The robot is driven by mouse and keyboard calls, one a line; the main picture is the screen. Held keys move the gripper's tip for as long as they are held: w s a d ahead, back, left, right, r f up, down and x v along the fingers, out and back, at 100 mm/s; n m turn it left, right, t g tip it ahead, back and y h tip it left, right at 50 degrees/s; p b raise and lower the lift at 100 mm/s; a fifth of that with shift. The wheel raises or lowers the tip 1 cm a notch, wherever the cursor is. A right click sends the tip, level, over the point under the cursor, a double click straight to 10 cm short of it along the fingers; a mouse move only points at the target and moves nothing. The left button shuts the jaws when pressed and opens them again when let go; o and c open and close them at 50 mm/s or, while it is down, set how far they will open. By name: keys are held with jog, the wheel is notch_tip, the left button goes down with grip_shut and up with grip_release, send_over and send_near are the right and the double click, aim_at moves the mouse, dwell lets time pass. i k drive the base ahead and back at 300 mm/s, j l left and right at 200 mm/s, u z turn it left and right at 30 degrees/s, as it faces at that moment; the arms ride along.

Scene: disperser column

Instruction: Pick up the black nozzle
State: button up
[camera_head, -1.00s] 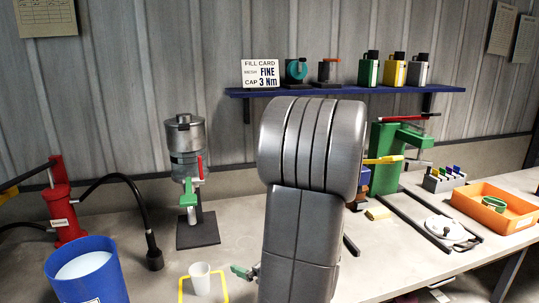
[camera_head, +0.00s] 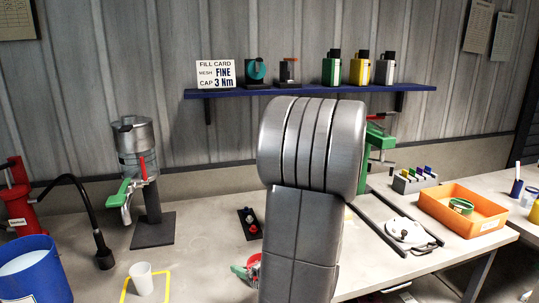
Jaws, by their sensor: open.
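The black nozzle (camera_head: 104,258) stands on the bench at the left, at the end of a black hose (camera_head: 75,183) from the red pump (camera_head: 17,198). My grey arm fills the middle of the view and hides most of my gripper. Whether anything lies between the jaws is hidden.
A blue bucket (camera_head: 32,274) and a white cup (camera_head: 142,278) by a yellow frame stand near the nozzle. Behind them is a metal column on a stand (camera_head: 152,230). A small dark tray (camera_head: 250,224) lies left of my arm. An orange bin (camera_head: 465,208) is at right.

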aim_at(103, 251)
jog(key=l+u, duration=0.15)
jog(key=u, duration=1.15)
